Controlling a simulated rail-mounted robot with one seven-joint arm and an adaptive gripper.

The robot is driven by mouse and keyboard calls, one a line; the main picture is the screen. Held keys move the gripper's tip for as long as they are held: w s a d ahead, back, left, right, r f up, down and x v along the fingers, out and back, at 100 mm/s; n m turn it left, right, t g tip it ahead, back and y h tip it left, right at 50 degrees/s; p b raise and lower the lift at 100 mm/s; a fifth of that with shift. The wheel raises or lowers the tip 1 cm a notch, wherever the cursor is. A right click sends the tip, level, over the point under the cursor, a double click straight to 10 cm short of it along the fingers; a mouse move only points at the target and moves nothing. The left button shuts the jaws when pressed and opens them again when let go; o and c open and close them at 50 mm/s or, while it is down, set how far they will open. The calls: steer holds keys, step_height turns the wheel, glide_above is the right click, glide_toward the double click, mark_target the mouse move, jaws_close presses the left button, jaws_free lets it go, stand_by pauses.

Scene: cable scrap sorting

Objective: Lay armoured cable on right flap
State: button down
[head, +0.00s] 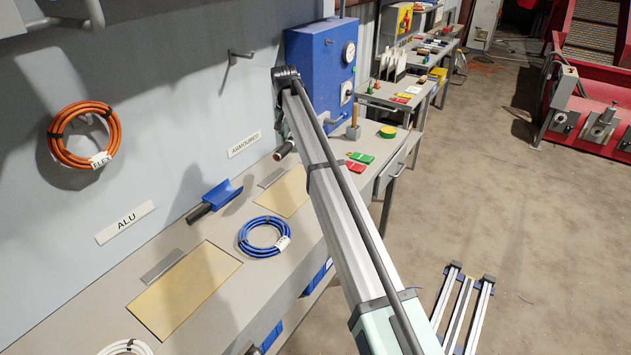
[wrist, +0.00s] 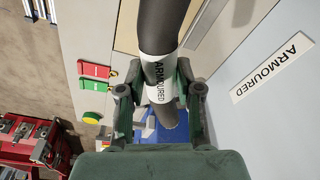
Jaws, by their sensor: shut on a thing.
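The armoured cable (wrist: 155,30) is a thick dark grey piece with a white "ARMOURED" label, in the wrist view. My gripper (wrist: 160,92) is shut on it around the label, and the cable runs from the top of the picture down between the fingers. In the head view a dark cable end (head: 284,150) shows beside my arm, above the bench; my gripper is mostly hidden there. The right flap (head: 283,192) is a tan panel on the bench below the "ARMOURED" wall sign (head: 244,144). Part of it shows behind the cable in the wrist view (wrist: 127,28).
The left flap (head: 185,290) lies under the "ALU" sign (head: 125,222). A blue cable coil (head: 264,237) and a blue scoop-like piece (head: 222,194) lie between the flaps.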

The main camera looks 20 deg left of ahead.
mark_target(296, 187)
steer(key=shift+w+d, duration=0.15)
steer(key=shift+w, duration=0.35)
steer(key=shift+w+d+f, duration=0.15)
steer(key=shift+w, duration=0.05)
step_height(296, 187, down, 20)
steer(key=p, duration=0.5)
steer(key=shift+r, duration=0.25)
steer(key=shift+f, duration=0.15)
steer(key=c, duration=0.8)
jaws_free()
steer(key=shift+o, duration=0.2)
step_height(296, 187, up, 12)
steer(key=s+b, duration=0.1)
steer(key=b, duration=0.2)
steer(key=shift+s+b, duration=0.4)
steer(key=shift+d, duration=0.1)
